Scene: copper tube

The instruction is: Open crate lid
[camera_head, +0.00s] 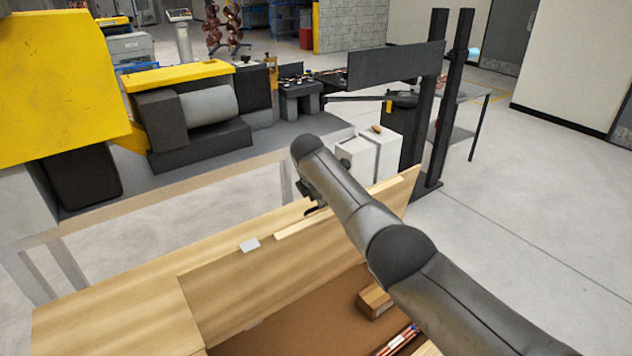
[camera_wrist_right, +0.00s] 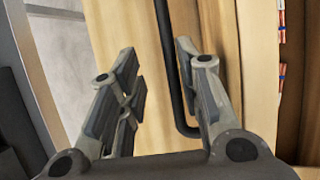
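The wooden crate (camera_head: 270,335) fills the bottom of the head view; its brown inside shows. A light wood panel (camera_head: 110,315), which looks like part of the lid, lies along its left and far side. Whether the lid is lifted is unclear. My right gripper (camera_head: 313,205) is at the crate's far edge, mostly hidden by my own arm. In the right wrist view my right gripper (camera_wrist_right: 156,62) is open, its fingers apart over light wood. A thin black bent handle (camera_wrist_right: 168,65) runs between them, closer to the right finger. No grip on it shows. My left gripper is out of view.
Copper tubes (camera_head: 395,342) and a small cardboard box (camera_head: 374,301) lie inside the crate; tubes also show in the wrist view (camera_wrist_right: 282,80). White boxes (camera_head: 372,155) and a black post frame (camera_head: 440,100) stand beyond. Open floor (camera_head: 540,200) lies to the right.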

